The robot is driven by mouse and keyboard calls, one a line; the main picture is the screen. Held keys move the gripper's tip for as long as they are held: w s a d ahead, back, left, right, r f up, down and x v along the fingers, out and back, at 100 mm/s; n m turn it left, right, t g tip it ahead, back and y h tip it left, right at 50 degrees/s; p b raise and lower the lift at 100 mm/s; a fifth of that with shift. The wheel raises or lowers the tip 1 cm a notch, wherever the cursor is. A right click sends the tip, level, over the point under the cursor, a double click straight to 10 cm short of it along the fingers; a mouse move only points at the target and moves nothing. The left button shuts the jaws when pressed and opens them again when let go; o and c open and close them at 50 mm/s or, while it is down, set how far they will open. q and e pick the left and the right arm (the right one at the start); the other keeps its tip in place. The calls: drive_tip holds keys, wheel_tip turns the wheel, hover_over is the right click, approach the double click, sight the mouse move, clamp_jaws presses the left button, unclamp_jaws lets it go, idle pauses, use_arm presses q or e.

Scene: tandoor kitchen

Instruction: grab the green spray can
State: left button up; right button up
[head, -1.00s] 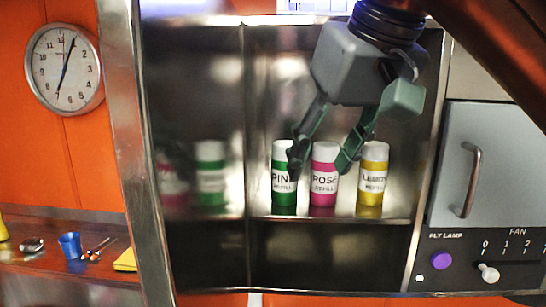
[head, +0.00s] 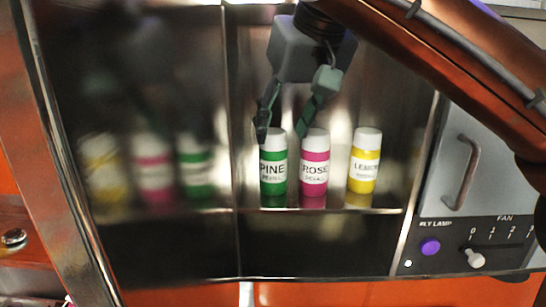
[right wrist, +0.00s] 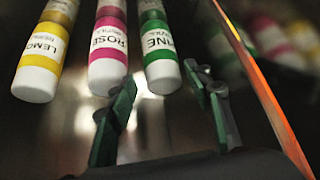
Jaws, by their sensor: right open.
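The green can (head: 273,170), labelled PINE with a white cap, stands upright on a metal shelf, leftmost of three real cans. It also shows in the right wrist view (right wrist: 159,45). My right gripper (head: 281,132) is open and empty, its two fingers pointing down around the top of the green can in the head view. In the right wrist view the green can's cap lies just beyond the gap between the fingers (right wrist: 168,95), nearer the left finger. I cannot tell whether they touch it. My left gripper is not in view.
The pink ROSE can (head: 315,165) stands close beside the green one, near the right finger. A yellow LEMON can (head: 364,164) stands farther right. The shelf's front edge (head: 330,211) runs below them. Mirror images show in the shiny left wall. A grey door (head: 470,165) is at right.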

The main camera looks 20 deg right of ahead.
sight(275, 132)
drive_tip(key=shift+w+a+r+p, duration=0.1)
drive_tip(key=shift+w+r+p, duration=0.15)
drive_tip(key=shift+w+p, duration=0.55)
drive_tip(key=x, duration=0.4)
drive_tip(key=shift+w+r, duration=0.15)
drive_tip(key=shift+w, duration=0.15)
drive_tip(key=shift+s+r, duration=0.1)
drive_tip(key=shift+s, duration=0.4)
drive_tip(key=shift+w, duration=0.2)
drive_tip(key=c, duration=0.7)
drive_tip(key=shift+c, duration=1.3)
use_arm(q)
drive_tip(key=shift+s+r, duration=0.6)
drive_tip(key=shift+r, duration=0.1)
use_arm(e)
clamp_jaws()
